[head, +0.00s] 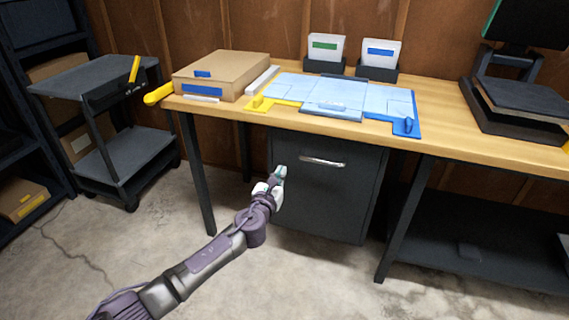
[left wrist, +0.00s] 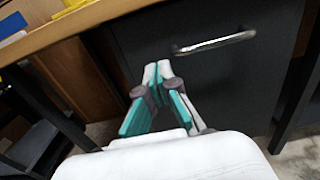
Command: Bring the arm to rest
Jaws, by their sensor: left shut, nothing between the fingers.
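My left gripper (head: 280,173) is at the end of my left arm, which comes in from the lower left in the head view. It is below the front edge of the wooden workbench (head: 440,139), in front of the dark drawer cabinet (head: 330,190). In the left wrist view its fingertips (left wrist: 157,70) are together with nothing between them. The cabinet's silver handle (left wrist: 213,42) is above and to the right of the fingertips, apart from them. My right gripper is not in view.
On the bench are a cardboard box (head: 222,72), a light blue mat (head: 345,92), two card holders (head: 325,67) and a dark stand (head: 515,95). A grey cart (head: 90,75) stands at the left. The concrete floor (head: 300,285) before the bench is clear.

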